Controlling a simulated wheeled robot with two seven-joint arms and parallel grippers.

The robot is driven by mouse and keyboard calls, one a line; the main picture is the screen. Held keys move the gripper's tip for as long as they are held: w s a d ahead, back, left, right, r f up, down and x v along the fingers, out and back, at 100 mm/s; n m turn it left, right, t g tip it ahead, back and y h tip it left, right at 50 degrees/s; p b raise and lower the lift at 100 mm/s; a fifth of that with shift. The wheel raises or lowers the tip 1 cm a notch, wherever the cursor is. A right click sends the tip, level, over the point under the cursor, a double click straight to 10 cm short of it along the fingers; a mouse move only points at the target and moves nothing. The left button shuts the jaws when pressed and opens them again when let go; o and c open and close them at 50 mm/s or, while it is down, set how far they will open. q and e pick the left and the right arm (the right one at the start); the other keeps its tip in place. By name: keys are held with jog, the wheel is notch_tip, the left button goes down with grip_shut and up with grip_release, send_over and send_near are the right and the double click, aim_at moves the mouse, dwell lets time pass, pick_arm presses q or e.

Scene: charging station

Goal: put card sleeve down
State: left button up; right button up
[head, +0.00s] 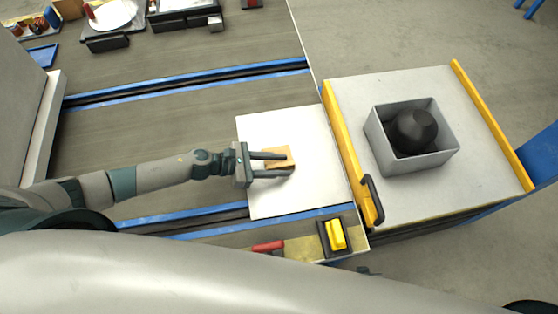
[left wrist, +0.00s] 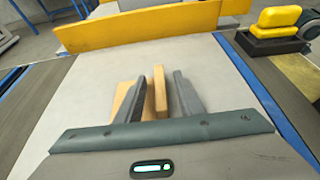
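The card sleeve, a small tan piece (head: 280,154), is at the middle of a white square board (head: 255,205) on the workbench. My left gripper (head: 290,165) is over the board, its fingers apart and pointing right. In the head view one finger crosses the sleeve and the other lies beside it. In the left wrist view tan parts of the sleeve (left wrist: 160,92) show on both sides of the left finger, with a gap to the right finger. Contact between finger and sleeve cannot be told. My right gripper is not in view.
A yellow rail (head: 345,150) runs along the board's right side. Beyond it a pale cart top (head: 480,120) carries a grey open box (head: 378,137) with a black round object (head: 413,130). A yellow-topped switch (head: 336,234) and a red handle (head: 267,246) lie near the front edge.

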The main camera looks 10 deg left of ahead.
pick_arm(q)
jog(key=shift+w+d+f, duration=0.1)
jog(key=shift+d, duration=0.15)
jog(key=shift+c, duration=0.3)
grip_shut()
